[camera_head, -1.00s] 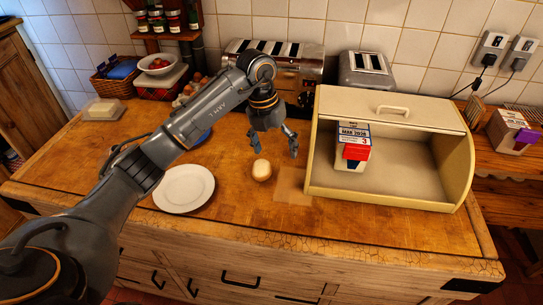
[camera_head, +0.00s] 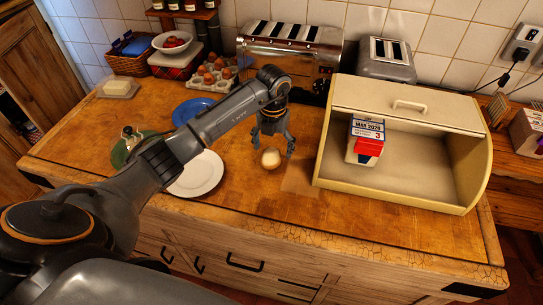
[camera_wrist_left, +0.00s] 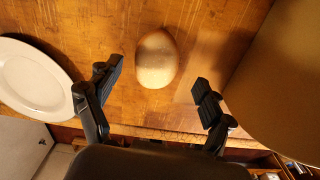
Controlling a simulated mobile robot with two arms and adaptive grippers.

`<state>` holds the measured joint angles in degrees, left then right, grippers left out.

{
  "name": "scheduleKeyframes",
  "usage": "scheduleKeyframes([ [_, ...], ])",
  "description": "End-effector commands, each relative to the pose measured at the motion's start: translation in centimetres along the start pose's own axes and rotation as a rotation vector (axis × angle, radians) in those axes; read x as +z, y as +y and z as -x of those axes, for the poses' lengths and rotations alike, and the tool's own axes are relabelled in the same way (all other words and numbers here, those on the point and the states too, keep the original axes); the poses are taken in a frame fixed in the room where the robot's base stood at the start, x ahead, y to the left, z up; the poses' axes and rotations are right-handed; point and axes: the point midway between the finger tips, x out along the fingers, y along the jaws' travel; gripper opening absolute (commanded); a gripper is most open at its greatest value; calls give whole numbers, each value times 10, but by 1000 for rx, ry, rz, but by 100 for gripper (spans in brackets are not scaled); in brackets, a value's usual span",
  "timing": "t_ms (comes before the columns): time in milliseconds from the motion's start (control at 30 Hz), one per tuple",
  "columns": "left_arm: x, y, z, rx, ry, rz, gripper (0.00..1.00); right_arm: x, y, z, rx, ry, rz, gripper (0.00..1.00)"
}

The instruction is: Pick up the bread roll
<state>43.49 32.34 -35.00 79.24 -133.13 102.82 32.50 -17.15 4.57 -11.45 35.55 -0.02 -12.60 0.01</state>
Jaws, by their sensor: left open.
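The bread roll (camera_head: 271,158) is small, round and pale tan. It sits on the wooden worktop between the white plate and the bread bin. My left gripper (camera_head: 272,150) is open and points down, just behind and above the roll in the head view. In the left wrist view the roll (camera_wrist_left: 156,59) lies ahead of the two spread fingers (camera_wrist_left: 160,92), roughly centred between them, with nothing held. My right gripper is not in view.
A white plate (camera_head: 195,187) lies left of the roll, with a blue plate (camera_head: 193,108) behind it. An open cream bread bin (camera_head: 400,185) holding a red, white and blue carton (camera_head: 366,140) stands right. Toasters (camera_head: 290,50) and an egg tray (camera_head: 214,76) stand behind. Bare worktop lies in front.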

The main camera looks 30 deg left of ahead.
Motion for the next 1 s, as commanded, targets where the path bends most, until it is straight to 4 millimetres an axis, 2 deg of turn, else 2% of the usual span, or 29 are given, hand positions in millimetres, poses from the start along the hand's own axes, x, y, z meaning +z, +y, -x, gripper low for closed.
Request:
scheduleKeyframes([
  [33,-2,1,-5,-2,7,1,81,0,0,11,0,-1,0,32],
  [200,-1,3,-28,-2,2,0,81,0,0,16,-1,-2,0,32],
  [500,-1,3,-35,-2,-1,-1,81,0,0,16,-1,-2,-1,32],
  [700,-1,3,-35,-2,-1,-1,40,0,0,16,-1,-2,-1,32],
  [800,-1,3,-35,-2,0,-1,24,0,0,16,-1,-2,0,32],
  [1000,-1,3,-35,-1,-1,-1,24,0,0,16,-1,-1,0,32],
])
